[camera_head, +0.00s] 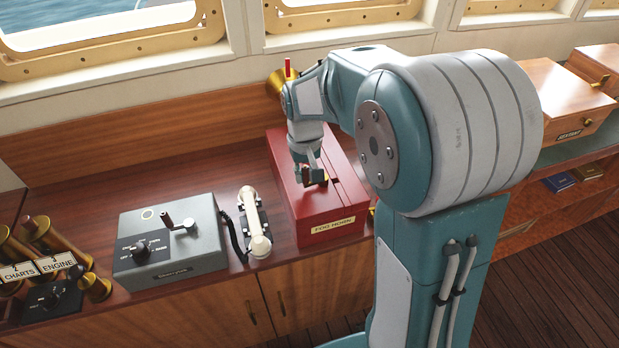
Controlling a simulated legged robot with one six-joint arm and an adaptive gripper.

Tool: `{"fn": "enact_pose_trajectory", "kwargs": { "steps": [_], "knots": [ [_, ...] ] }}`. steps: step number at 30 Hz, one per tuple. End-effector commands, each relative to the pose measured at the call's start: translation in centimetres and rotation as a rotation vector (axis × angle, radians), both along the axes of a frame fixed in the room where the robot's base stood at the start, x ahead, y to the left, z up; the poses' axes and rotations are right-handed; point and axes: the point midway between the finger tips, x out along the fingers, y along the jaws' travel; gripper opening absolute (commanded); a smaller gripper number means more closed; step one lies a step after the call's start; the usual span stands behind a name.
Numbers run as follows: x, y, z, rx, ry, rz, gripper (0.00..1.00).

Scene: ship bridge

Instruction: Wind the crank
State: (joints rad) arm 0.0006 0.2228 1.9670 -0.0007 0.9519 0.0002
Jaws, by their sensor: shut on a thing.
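My gripper (312,178) points down over the top of a red box labelled "FOG HORN" (331,226). It is shut on a small part at the top of this box, which looks like its crank handle; the fingers hide most of it, so its exact shape cannot be told. A grey box (197,262) to the left carries another small crank (182,227) with a dark knob on a silver arm. My gripper is well apart from that one.
A cream telephone handset (256,222) lies between the two boxes. Brass voice pipes labelled "CHARTS" and "ENGINE" (52,264) stand at the far left. A wooden "SEXTANT" box (566,98) is at the right. The wooden counter (90,200) is bare behind the grey box.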

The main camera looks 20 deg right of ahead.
Motion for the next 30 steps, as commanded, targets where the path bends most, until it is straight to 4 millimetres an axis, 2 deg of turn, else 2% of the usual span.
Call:
{"fn": "enact_pose_trajectory", "kwargs": {
  "steps": [3, 14, 15, 17, 30],
  "knots": [
    [0.75, 0.11, -0.02, 0.000, 0.000, 0.000, 0.00],
    [0.71, 0.09, 0.01, 0.001, -0.001, 0.000, 0.00],
    [0.71, 0.09, 0.01, 0.001, -0.001, 0.000, 0.38],
    [0.71, 0.09, 0.01, 0.001, -0.001, 0.000, 0.61],
    [0.75, 0.04, 0.49, 0.000, -0.004, 0.000, 0.63]
  ]
}}
